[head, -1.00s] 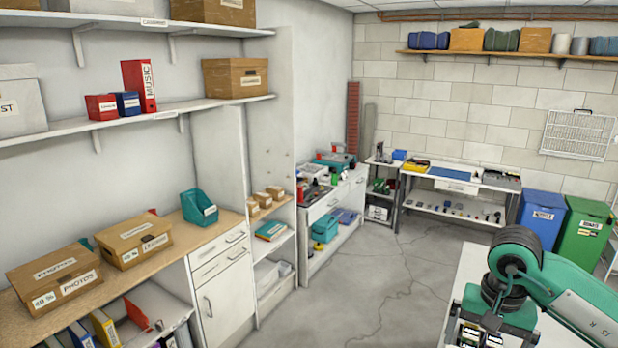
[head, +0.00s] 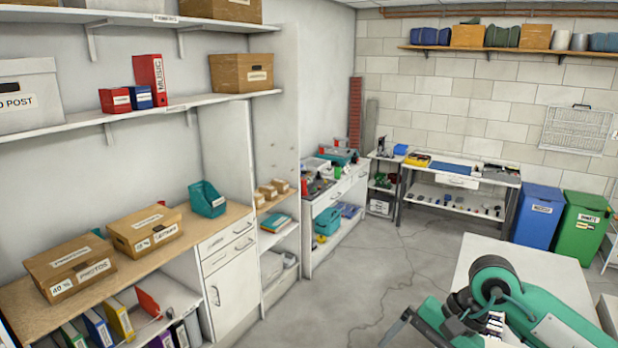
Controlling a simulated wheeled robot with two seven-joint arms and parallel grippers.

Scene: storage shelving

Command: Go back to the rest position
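My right arm (head: 535,310), green with dark joints, comes in at the bottom right, over the light-topped table (head: 520,258). Its gripper is not clearly visible; the lower end of the arm is cut off by the picture's bottom edge. My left arm and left gripper are not in view. No object can be seen held by either arm.
A wooden counter (head: 20,308) on the left carries cardboard boxes (head: 70,268) and a teal bin (head: 207,199). Shelves (head: 85,118) hang above it. Blue (head: 538,217) and green (head: 580,226) bins stand at the right.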

